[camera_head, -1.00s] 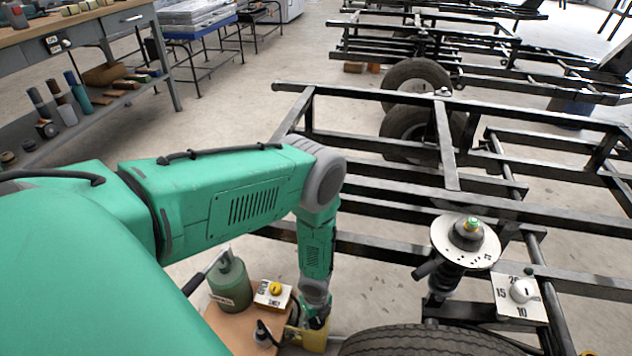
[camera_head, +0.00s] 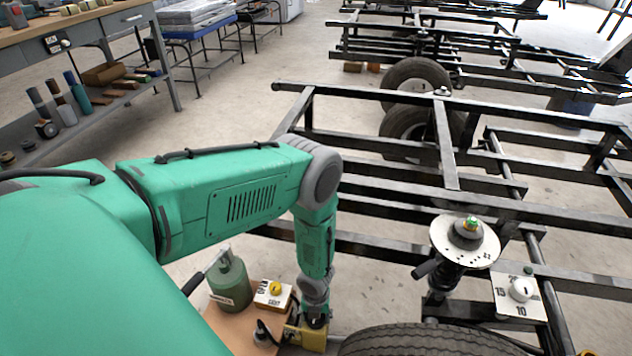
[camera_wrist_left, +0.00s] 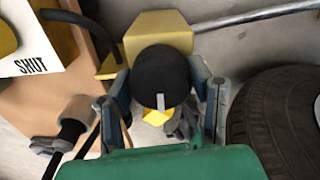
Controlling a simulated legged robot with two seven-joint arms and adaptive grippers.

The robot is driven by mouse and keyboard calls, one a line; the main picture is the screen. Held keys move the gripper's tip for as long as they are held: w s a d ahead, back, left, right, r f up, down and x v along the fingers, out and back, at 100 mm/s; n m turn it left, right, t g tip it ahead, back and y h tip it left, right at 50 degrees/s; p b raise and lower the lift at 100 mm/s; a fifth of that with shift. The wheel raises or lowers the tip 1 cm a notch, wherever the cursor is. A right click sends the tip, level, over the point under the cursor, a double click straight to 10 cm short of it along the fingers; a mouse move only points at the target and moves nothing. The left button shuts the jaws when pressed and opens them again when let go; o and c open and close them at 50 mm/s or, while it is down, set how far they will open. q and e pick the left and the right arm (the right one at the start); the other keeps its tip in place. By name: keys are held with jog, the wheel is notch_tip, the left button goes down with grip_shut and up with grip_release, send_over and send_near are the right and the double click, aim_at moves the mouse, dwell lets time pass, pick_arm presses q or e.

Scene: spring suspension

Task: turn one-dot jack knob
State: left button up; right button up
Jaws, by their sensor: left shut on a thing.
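A black round knob (camera_wrist_left: 162,78) with a pale line on its face sits in front of a yellow jack body (camera_wrist_left: 158,30) in the left wrist view. My left gripper (camera_wrist_left: 163,108) is shut on this knob, one finger on each side of it. In the head view, my left gripper (camera_head: 315,322) is low at the yellow jack (camera_head: 312,340), and the arm and fingers mostly hide the knob. I cannot make out a dot mark on the jack. My right gripper is not in view.
A wooden stand (camera_head: 236,322) holds a green bottle (camera_head: 230,285) and a box with a yellow knob (camera_head: 275,288). A tyre (camera_head: 430,342) is close right of the jack. A spring strut (camera_head: 465,242) and a numbered dial (camera_head: 520,290) stand farther right on the black frame.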

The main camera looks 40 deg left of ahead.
pick_arm(q)
jog(key=shift+w+a+r, duration=0.1)
jog(key=shift+w+a, duration=0.25)
jog(key=shift+w, duration=0.05)
jog(key=o, duration=1.2)
jog(key=shift+c, duration=0.2)
jog(key=shift+s+d, duration=0.15)
jog(key=shift+s+d, duration=0.1)
jog(key=shift+d, duration=0.05)
jog(key=shift+s+d+r+m, duration=0.15)
jog(key=shift+d+r+m, duration=0.05)
jog(key=shift+r+m, duration=0.1)
notch_tip(320, 180, up, 11)
jog(key=shift+w+a, duration=0.25)
jog(key=shift+a, duration=0.1)
